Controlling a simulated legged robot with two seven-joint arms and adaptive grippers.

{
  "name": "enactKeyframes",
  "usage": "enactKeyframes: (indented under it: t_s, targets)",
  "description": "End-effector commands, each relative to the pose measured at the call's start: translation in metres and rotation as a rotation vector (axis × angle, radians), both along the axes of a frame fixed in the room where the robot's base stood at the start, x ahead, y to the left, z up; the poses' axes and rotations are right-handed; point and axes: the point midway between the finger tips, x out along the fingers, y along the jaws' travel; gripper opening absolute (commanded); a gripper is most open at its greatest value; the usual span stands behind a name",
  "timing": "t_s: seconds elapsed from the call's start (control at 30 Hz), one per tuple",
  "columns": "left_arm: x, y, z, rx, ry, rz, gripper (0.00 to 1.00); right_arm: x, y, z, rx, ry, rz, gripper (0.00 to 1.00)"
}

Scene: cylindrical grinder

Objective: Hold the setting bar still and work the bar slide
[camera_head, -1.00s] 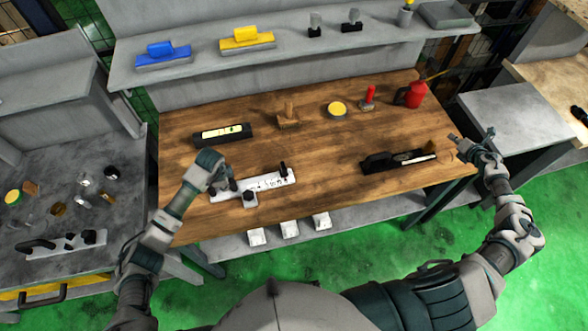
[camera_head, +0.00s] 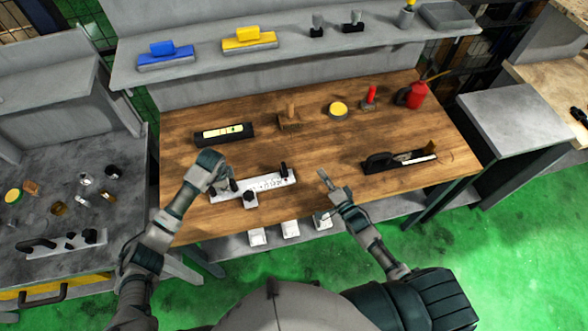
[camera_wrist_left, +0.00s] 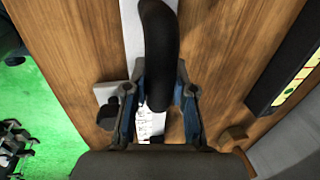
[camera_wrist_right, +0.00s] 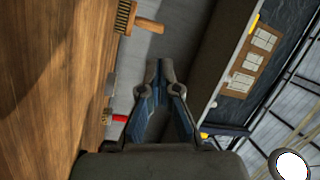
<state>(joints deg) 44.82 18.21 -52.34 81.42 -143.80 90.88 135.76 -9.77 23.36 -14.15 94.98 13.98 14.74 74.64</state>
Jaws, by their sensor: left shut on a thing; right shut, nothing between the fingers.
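The setting bar (camera_head: 268,183) is a long white plate with dark markings, lying on the wooden table left of centre. A small block with a black knob (camera_head: 249,196), which looks like the bar slide, sits at its front edge; it also shows in the left wrist view (camera_wrist_left: 110,106). A short black post (camera_head: 284,170) stands near the bar's right end. My left gripper (camera_head: 226,188) is shut on the black curved handle (camera_wrist_left: 158,50) at the bar's left end. My right gripper (camera_head: 323,174) is shut and empty, above the table right of the bar, apart from it.
A black level (camera_head: 224,134) lies behind the bar. A hand plane (camera_head: 400,158) lies to the right. A brush (camera_head: 290,120), a yellow tin (camera_head: 338,110), a red-handled tool (camera_head: 370,97) and a red oil can (camera_head: 416,95) stand at the back. The table between bar and plane is mostly clear.

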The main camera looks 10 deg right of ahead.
Motion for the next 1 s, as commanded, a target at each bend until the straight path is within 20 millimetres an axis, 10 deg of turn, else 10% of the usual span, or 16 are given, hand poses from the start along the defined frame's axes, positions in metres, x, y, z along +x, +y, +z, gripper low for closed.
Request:
enactKeyframes:
  t_s: [0.27, 0.8, 1.0]
  targets:
    - [0.002, -0.001, 0.002, -0.004, -0.003, 0.000, 0.00, -0.034, 0.024, -0.019, 0.342, 0.168, -0.006, 0.00]
    - [0.002, -0.001, 0.002, -0.004, -0.003, 0.000, 0.00, 0.061, 0.054, -0.019, 0.345, 0.170, -0.004, 0.00]
    - [0.001, 0.000, 0.002, -0.003, -0.003, 0.000, 0.00, 0.056, 0.081, -0.019, 0.345, 0.170, -0.005, 0.00]
